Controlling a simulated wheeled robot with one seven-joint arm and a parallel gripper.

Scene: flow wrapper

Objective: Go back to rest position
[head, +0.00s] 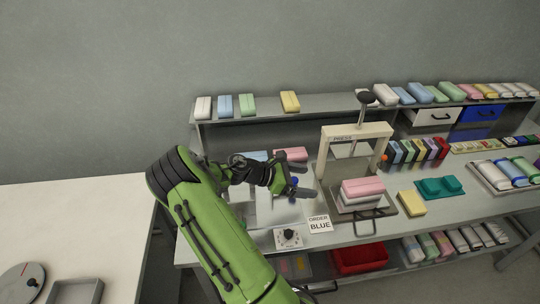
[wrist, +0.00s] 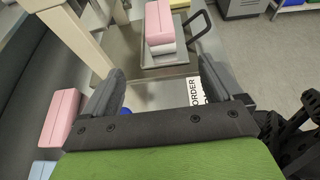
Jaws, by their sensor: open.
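My gripper (head: 296,182) is at the end of my green arm, above the bench and to the left of the press. In the wrist view its two dark fingers (wrist: 160,92) are spread apart with nothing held between them. The press (head: 356,135) has a cream frame and a black knob on top. A pink block on a white one (head: 362,188) sits on the press plate, and the stack also shows ahead of the fingers in the wrist view (wrist: 159,28).
An order card reading BLUE (head: 320,224) and a dial box (head: 288,238) stand near the bench front. A pink block (head: 291,154) lies behind my gripper. A yellow block (head: 411,203) and teal tray (head: 440,188) are right of the press. A white table (head: 75,215) is at left.

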